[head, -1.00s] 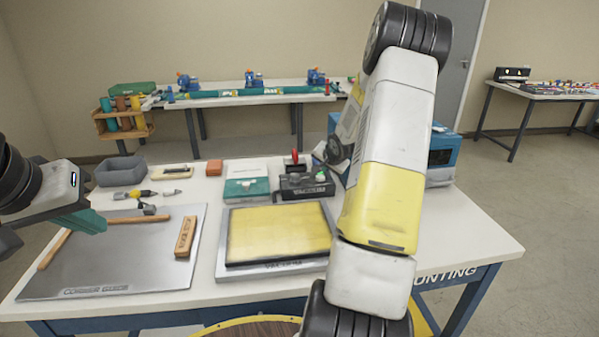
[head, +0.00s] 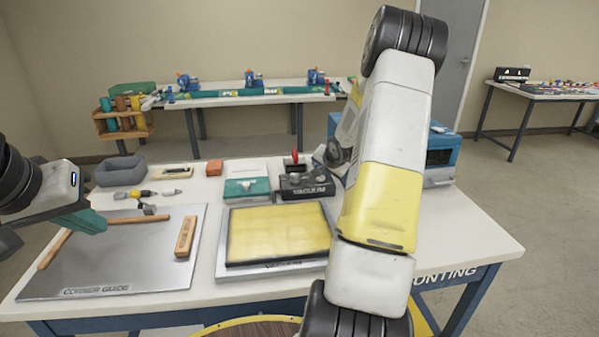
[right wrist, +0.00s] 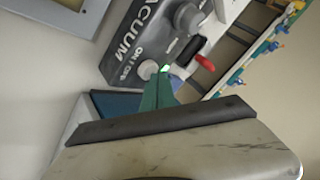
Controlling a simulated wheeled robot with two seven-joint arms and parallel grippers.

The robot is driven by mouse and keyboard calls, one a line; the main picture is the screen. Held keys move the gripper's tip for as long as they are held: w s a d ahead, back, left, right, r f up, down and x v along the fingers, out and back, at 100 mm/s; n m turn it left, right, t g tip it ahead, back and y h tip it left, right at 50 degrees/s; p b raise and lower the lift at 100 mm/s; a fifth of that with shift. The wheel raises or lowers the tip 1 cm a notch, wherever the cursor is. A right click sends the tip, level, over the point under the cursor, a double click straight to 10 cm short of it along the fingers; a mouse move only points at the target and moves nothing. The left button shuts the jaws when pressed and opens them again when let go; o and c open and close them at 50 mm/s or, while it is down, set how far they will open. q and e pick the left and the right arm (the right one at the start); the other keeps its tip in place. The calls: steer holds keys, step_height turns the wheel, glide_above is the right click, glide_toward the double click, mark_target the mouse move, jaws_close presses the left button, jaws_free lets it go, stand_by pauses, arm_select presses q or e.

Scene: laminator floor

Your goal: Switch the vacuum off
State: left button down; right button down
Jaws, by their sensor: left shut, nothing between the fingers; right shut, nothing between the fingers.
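The black vacuum box (head: 307,193) stands at the back of the table, right of centre, with "VACUUM" on its front. In the head view my right arm largely hides that gripper. My left gripper (head: 90,222) is shut and empty over the left table side.
A yellow sheet (head: 278,233) lies on a framed board in front of the box. A teal-and-white block (head: 246,188) stands left of the box, and a blue machine (head: 441,150) to its right. A corner guide plate (head: 110,275) with wooden bars covers the left front.

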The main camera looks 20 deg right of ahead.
mark_target(321, 178)
steer(key=shift+f, duration=0.25)
stand_by(0.3)
steer(key=shift+r, duration=0.75)
steer(key=shift+r, duration=3)
